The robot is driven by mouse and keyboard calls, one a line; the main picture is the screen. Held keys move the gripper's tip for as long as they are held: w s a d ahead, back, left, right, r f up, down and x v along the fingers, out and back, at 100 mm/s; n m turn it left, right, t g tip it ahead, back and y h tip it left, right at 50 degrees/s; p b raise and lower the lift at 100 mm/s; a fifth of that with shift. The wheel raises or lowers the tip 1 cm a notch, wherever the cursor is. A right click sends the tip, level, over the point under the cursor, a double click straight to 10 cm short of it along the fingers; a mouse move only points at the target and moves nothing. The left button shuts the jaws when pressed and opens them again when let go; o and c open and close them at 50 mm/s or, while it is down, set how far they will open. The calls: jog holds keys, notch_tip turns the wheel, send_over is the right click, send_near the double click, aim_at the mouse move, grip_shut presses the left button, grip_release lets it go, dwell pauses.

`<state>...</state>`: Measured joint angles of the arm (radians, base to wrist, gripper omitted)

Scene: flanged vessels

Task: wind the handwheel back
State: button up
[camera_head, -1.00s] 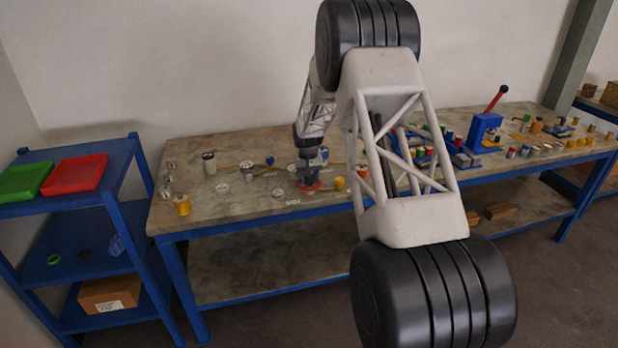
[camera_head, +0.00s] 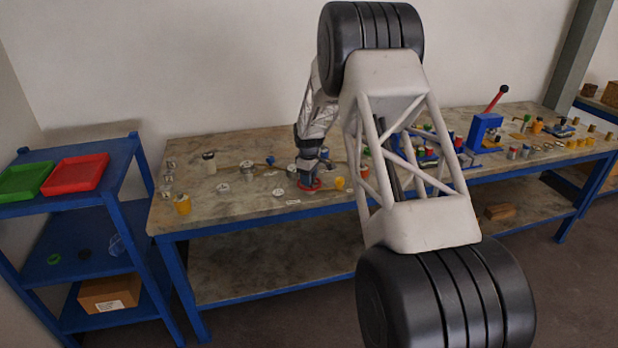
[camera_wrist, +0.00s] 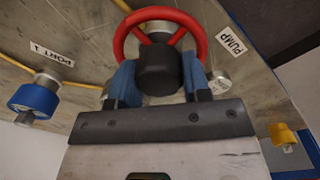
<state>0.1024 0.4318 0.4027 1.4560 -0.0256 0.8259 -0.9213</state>
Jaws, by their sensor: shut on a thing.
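The red handwheel (camera_wrist: 194,32) fills the top middle of the wrist view, with a dark hub at its centre. In the head view the handwheel (camera_head: 309,186) is a small red ring on the bench, right under my gripper (camera_head: 309,172). In the wrist view my gripper (camera_wrist: 160,82) has its blue fingers on both sides of the handwheel's hub and is shut on the handwheel. The gripper's body hides the near side of the wheel, and the exact contact is hard to see.
A label reading PUMP (camera_wrist: 232,40) lies right of the wheel. A blue-capped port (camera_wrist: 34,100) with a PORT 1 label (camera_wrist: 52,54) is at left, and a yellow fitting (camera_wrist: 283,135) at right. The bench (camera_head: 240,210) front is fairly clear.

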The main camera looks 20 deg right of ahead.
jog(key=shift+n, duration=1.6)
jog(key=o, duration=0.9)
jog(key=shift+o, duration=0.2)
jog(key=shift+s+r, duration=0.1)
jog(key=shift+r, duration=3.8)
